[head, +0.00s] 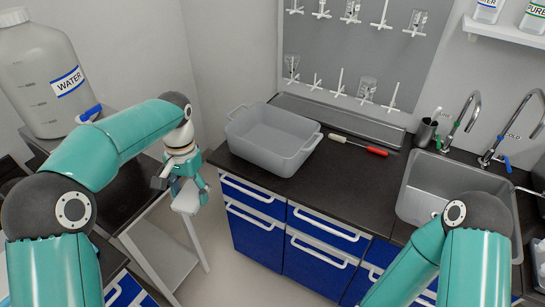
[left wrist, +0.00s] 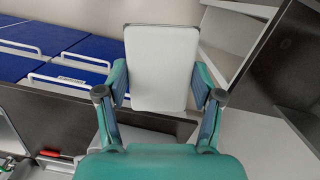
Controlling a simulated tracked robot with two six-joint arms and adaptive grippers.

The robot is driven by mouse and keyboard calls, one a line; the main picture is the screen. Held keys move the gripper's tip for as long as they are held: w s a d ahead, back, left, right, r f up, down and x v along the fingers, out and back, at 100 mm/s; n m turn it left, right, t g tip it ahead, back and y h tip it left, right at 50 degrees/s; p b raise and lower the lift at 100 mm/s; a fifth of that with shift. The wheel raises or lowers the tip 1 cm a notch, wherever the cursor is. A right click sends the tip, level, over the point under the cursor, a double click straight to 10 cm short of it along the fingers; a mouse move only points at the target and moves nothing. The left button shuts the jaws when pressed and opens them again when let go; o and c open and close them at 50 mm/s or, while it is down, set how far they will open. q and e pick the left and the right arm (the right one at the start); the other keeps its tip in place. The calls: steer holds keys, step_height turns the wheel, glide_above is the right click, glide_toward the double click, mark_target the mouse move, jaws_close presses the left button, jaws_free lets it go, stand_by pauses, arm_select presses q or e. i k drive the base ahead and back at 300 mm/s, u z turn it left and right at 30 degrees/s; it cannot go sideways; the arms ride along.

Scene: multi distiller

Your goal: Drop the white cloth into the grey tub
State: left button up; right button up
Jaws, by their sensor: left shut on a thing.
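The white cloth (head: 187,201) hangs in the head view below my left gripper (head: 182,186), to the left of the counter and over the gap beside the small table. In the left wrist view, the white cloth (left wrist: 161,65) is a flat, pale rectangle between both fingers of my left gripper (left wrist: 160,97), which is shut on it. The grey tub (head: 290,160) stands on the dark counter, right of my left gripper and apart from it. Its inside floor looks empty. My right gripper is out of view; only part of that arm shows at the lower right.
A screwdriver (head: 358,145) with a red handle lies on the counter (head: 340,180), right of the tub. A steel sink (head: 430,185) is further right. A big water jug (head: 45,80) stands at the left. A pegboard (head: 350,50) rises behind the tub.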

mark_target(272, 136)
steer(key=u, duration=0.05)
steer(key=k, duration=1.2)
steer(key=u, duration=0.4)
steer(key=i, duration=2.5)
steer(key=z, duration=1.85)
